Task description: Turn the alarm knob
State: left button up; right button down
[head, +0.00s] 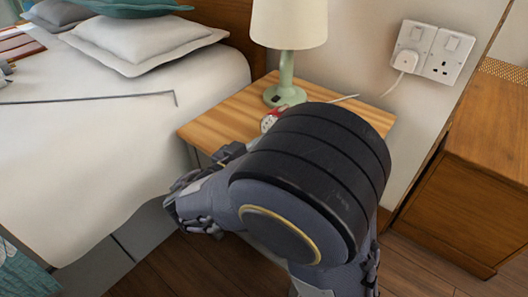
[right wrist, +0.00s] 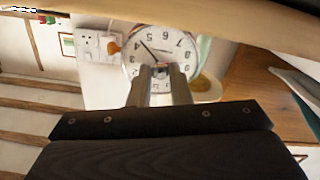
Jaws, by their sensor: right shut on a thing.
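The alarm clock (right wrist: 160,45) fills the upper middle of the right wrist view. Its round white face has dark numerals and appears upside down there. My right gripper (right wrist: 161,74) has its two fingers converging at the lower part of the face, shut on a small grey knob (right wrist: 161,70). The fingers hide part of the knob and face. In the head view only a small red and white bit of the clock (head: 268,121) shows past my right arm. My right gripper is mostly hidden by that arm there. My left gripper is not clearly visible.
The wooden nightstand (head: 215,117) carries a green lamp (head: 285,80) behind the clock. A double wall socket (head: 430,52) with a white plug is on the right. The bed (head: 80,150) stands close on the left. A wooden cabinet (head: 475,165) stands at the right.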

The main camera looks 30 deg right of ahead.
jog(key=shift+m+b, duration=0.5)
jog(key=shift+m, duration=0.7)
jog(key=c, duration=1.3)
grip_release()
jog(key=shift+c, duration=0.2)
jog(key=shift+a, duration=0.1)
jog(key=shift+s+a, duration=0.15)
jog(key=shift+a, duration=0.2)
jog(key=p+v, duration=0.2)
jog(key=v, duration=0.5)
